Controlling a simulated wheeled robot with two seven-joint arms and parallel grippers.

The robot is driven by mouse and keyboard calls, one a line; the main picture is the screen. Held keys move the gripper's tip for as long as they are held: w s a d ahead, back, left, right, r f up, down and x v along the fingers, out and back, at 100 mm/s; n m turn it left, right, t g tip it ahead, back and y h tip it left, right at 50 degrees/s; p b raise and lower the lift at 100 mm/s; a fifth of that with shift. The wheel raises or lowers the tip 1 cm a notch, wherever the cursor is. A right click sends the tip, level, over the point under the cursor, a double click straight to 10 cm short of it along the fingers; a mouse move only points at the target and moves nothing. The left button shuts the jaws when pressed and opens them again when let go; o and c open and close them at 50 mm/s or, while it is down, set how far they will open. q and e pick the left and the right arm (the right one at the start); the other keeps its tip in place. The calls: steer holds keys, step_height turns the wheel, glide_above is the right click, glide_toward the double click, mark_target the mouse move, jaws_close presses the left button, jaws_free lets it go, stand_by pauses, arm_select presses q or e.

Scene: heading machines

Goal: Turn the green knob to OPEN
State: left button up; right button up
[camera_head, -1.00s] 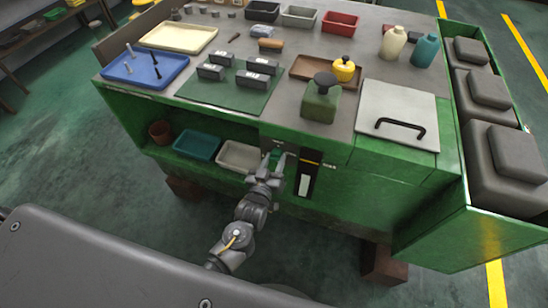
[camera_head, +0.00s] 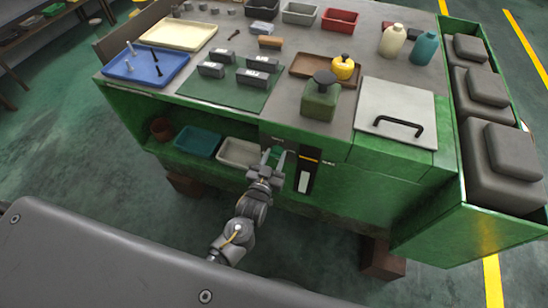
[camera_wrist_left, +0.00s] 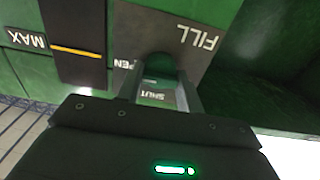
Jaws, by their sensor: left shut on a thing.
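The green knob (camera_wrist_left: 160,68) is on a dark panel (camera_wrist_left: 195,15) on the front of the green bench. The panel is marked FILL, and SHUT and part of OPEN show around the knob. The lettering appears upside down in the left wrist view. My left gripper (camera_wrist_left: 160,88) has a finger on each side of the knob and is shut on it. In the head view my left gripper (camera_head: 274,159) reaches the bench front and largely covers the knob. I cannot tell the knob's exact pointing. My right gripper is not in view.
A level gauge (camera_head: 305,176) with a yellow line and a MAX mark is right beside the panel. A shelf to the left holds a white tray (camera_head: 238,153) and a teal tray (camera_head: 197,142). A green can (camera_head: 320,100) stands on the bench top above.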

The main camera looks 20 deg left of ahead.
arm_select(q)
steer(key=o, duration=1)
steer(key=shift+s, duration=0.15)
steer(key=s+b, duration=0.1)
steer(key=s, duration=0.9)
steer(key=shift+s+a+b, duration=0.3)
steer(key=shift+a+b, duration=0.05)
steer(key=shift+a, duration=0.05)
steer(key=shift+f, duration=0.1)
